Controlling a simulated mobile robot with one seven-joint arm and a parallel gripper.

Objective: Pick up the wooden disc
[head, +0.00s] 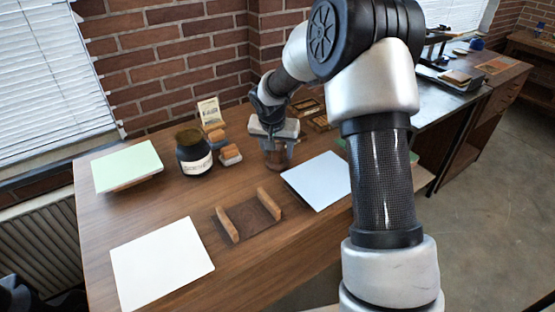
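My gripper (277,146) points down over the back middle of the wooden table, at the far end of my arm. A brown, round-looking wooden piece (277,160) shows directly below and between its fingers; it appears to be the wooden disc. The gripper covers much of it. I cannot tell whether the fingers touch it or are closed on it.
A dark jar (193,153) and small wooden-handled blocks (230,156) stand left of the gripper. Small wooden trays (307,107) lie behind it. A pale blue sheet (318,181), a two-sided wooden holder (249,218), a white sheet (162,264) and a green pad (127,166) lie around.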

